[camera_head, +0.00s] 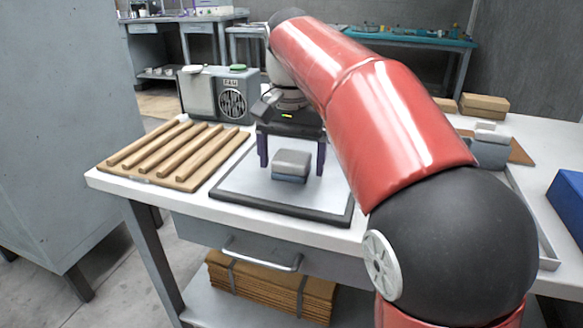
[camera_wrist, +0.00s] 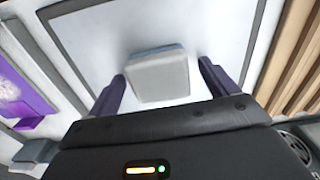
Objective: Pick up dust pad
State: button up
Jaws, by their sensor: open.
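The dust pad (camera_head: 291,165) is a small block with a light grey top and a blue-grey lower layer. It rests on a white mat with a dark border (camera_head: 283,208) on the workbench. My gripper (camera_head: 291,163) points down over the mat, with its two purple fingers apart on the left and right of the pad. In the wrist view the pad (camera_wrist: 158,75) shows between the open fingers (camera_wrist: 160,82), with a visible gap on each side. I cannot tell whether the fingertips are level with the pad.
A slatted wooden rack (camera_head: 175,155) lies left of the mat. A grey machine with a round fan grille (camera_head: 219,95) stands behind. At the right are a grey container (camera_head: 490,150), brown blocks (camera_head: 484,105) and a blue box (camera_head: 570,200). A drawer is below the bench top (camera_head: 120,186).

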aim_at(292, 156)
jog(key=c, duration=1.1)
jog(key=shift+o, duration=0.2)
notch_tip(292, 156, up, 10)
jog(key=shift+p, duration=0.75)
